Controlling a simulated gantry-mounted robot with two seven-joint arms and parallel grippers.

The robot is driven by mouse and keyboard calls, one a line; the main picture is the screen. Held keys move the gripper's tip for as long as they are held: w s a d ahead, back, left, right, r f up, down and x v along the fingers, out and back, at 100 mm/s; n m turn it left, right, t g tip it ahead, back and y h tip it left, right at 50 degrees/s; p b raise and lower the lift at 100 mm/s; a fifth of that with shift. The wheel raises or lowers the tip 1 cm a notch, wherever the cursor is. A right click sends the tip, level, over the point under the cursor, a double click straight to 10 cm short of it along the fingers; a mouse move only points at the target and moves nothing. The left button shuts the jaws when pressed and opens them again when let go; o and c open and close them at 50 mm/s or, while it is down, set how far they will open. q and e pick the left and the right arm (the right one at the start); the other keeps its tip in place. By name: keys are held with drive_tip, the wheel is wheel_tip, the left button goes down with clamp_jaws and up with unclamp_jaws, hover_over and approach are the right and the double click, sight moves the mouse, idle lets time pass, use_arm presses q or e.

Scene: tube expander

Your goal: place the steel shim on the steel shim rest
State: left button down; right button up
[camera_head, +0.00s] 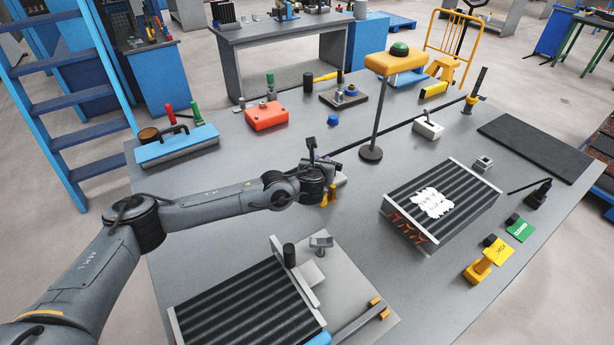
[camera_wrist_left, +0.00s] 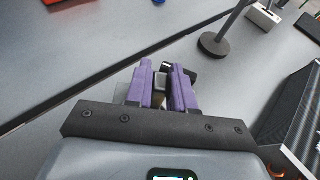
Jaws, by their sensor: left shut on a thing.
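My left gripper (camera_head: 334,170) is over the middle of the table. In the left wrist view its purple fingers (camera_wrist_left: 162,82) are shut on a small grey metal piece, which looks like the steel shim (camera_wrist_left: 160,85); the fingers cover much of it. A small yellow stand (camera_head: 329,198) is just below and beside the gripper in the head view; I cannot tell whether they touch. I cannot say for sure which object is the steel shim rest. My right gripper is not in view.
A finned core with white patches (camera_head: 440,190) lies to the right, another finned core (camera_head: 245,310) at the front. A post with a green button (camera_head: 371,152) stands behind the gripper.

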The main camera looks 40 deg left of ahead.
use_arm(q)
drive_tip(key=a+f, duration=0.2)
drive_tip(key=a, duration=0.1)
drive_tip(key=s+a, duration=0.1)
drive_tip(key=shift+a+f, duration=0.2)
drive_tip(key=shift+f, duration=0.2)
drive_tip(key=shift+f+b, duration=0.7)
drive_tip(key=shift+f, duration=1.35)
drive_tip(key=shift+f, duration=0.15)
drive_tip(key=c, duration=1)
unclamp_jaws()
drive_tip(key=shift+r, duration=0.2)
